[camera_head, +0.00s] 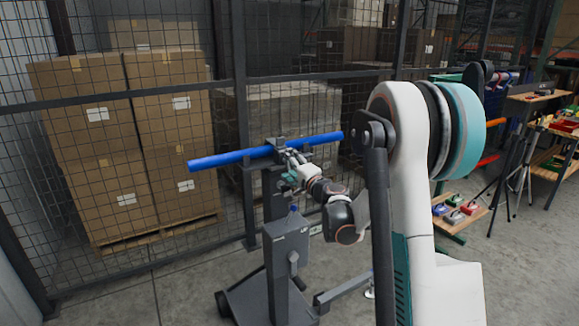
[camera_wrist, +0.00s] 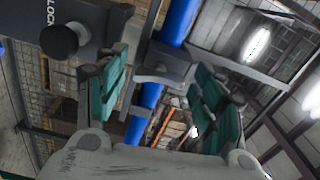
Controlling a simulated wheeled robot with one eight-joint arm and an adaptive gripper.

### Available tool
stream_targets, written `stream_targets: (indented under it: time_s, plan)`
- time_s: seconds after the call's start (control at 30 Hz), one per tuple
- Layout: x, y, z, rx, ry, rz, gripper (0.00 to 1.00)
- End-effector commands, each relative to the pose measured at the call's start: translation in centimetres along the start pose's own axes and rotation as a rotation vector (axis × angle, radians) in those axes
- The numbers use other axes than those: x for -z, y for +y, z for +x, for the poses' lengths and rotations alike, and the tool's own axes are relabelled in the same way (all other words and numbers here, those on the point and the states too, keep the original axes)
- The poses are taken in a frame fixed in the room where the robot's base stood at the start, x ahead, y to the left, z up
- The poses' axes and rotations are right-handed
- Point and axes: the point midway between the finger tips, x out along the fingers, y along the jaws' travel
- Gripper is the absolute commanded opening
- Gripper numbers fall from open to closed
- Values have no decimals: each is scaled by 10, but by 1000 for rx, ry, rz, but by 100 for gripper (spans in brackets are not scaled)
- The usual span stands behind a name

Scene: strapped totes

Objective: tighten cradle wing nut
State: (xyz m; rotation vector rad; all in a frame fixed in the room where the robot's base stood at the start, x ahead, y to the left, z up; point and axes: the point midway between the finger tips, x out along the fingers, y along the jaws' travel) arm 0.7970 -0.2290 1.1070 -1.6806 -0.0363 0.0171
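A blue pipe (camera_head: 235,156) lies across a grey cradle (camera_head: 277,146) on top of a grey stand (camera_head: 288,255). In the wrist view the blue pipe (camera_wrist: 177,22) runs behind the grey cradle block (camera_wrist: 166,62). My gripper (camera_head: 287,167) reaches the cradle from the near side, just under the pipe. In the wrist view my gripper (camera_wrist: 160,92) has its two teal finger pads well apart, with the cradle block and pipe seen between them. Nothing is visibly held. I cannot clearly make out the wing nut.
A dark round knob (camera_wrist: 59,41) sits beside the word LOCK on a grey plate. A wire mesh fence (camera_head: 130,95) stands close behind the stand, with stacked cartons (camera_head: 100,150) beyond. Shelves with coloured parts (camera_head: 462,210) and a tripod (camera_head: 518,180) stand right.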

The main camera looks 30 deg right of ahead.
Motion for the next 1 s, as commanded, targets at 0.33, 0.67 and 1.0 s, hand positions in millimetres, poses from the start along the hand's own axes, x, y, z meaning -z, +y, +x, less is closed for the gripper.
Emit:
stream_targets:
  time_s: [0.33, 0.67, 1.0]
  plan:
    - [0, 0, -4, 0, 1, 0, 63]
    - [1, 0, -62, 1, 2, -1, 63]
    - [0, 0, -113, 2, 1, -1, 63]
